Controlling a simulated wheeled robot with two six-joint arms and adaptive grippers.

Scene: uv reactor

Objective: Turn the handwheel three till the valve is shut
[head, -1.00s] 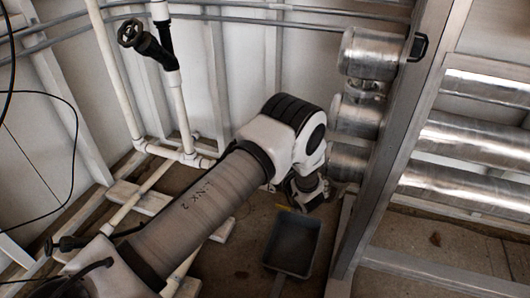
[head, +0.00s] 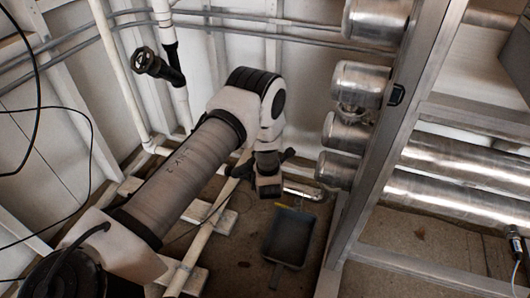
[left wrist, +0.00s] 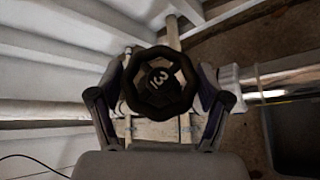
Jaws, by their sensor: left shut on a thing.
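Handwheel three (left wrist: 160,80) is a dark spoked wheel with a white number at its hub, in the middle of the left wrist view. My left gripper (left wrist: 160,90) has a finger on each side of the wheel and is shut on its rim. In the head view my left arm reaches in from the lower left, and its wrist (head: 268,186) points down near the white pipes. How far the valve is turned cannot be told. My right gripper is not in view.
Another dark handwheel (head: 146,61) sits on an upright pipe at the upper left. A grey bin (head: 289,238) stands on the floor right of my wrist. Metal cylinders (head: 360,84) and a steel frame post (head: 392,150) stand to the right. White pipe (head: 192,250) runs along the floor.

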